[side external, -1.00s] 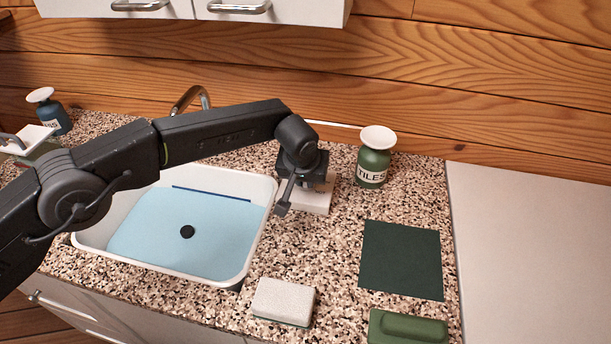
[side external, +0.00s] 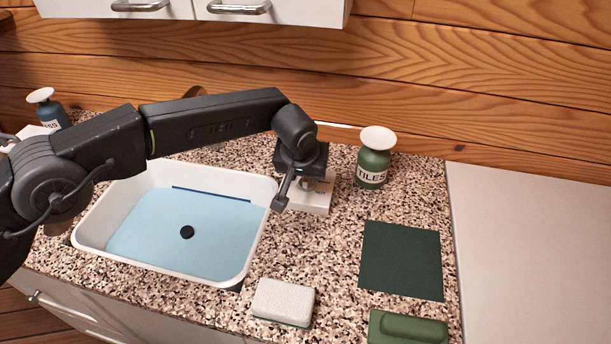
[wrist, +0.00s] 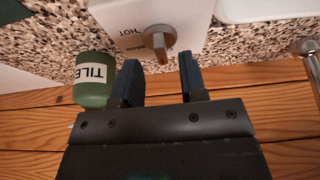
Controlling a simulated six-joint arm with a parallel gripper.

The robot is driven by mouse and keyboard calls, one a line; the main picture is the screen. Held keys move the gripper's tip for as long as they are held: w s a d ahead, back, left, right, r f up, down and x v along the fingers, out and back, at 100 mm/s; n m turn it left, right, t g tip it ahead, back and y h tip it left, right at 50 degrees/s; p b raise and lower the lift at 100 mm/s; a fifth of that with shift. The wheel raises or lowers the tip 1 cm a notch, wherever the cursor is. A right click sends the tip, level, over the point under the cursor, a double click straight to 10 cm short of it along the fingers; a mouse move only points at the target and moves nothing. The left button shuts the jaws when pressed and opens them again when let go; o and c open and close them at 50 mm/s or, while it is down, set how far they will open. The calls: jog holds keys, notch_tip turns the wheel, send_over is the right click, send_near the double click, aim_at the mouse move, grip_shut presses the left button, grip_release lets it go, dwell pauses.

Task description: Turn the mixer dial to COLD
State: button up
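The mixer dial is a grey-brown knob (wrist: 160,40) on a white block (wrist: 195,20). HOT is printed on the block, and another word beside the knob looks like WARM. The word COLD does not show, and I cannot tell exactly where the knob points. In the side view the dial (side external: 308,184) shows just right of my gripper's finger, on the white block (side external: 322,200). My gripper (wrist: 158,80) is open and empty in the wrist view. Its two fingertips stand apart from the knob, one to each side. In the side view one finger (side external: 283,190) is clear and the other is hidden.
A green TILES bottle (side external: 373,165) stands close behind and right of the block; it also shows in the wrist view (wrist: 92,82). The sink basin (side external: 255,240) with blue water lies left. A sponge (side external: 283,302), dark green cloth (side external: 400,260) and green scrubber (side external: 408,328) lie in front.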

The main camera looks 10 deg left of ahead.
jog(key=v, duration=1)
jog(key=shift+s+r, duration=0.2)
jog(key=shift+r, duration=0.05)
jog(key=s+a+r, duration=0.4)
jog(key=a+r, duration=0.3)
jog(key=a, duration=0.3)
jog(key=s+a+r, duration=0.5)
jog(key=a+r, duration=0.2)
jog(key=a, duration=0.4)
jog(key=s+a+f, duration=0.1)
jog(key=s+a, duration=0.3)
jog(key=s, duration=0.3)
jog(key=s+a+f, duration=0.2)
jog(key=s+a, duration=0.2)
jog(key=s, duration=0.3)
jog(key=s+a+f+t, duration=0.1)
jog(key=s+a+f, duration=0.1)
jog(key=s+a, duration=0.2)
jog(key=s, duration=0.3)
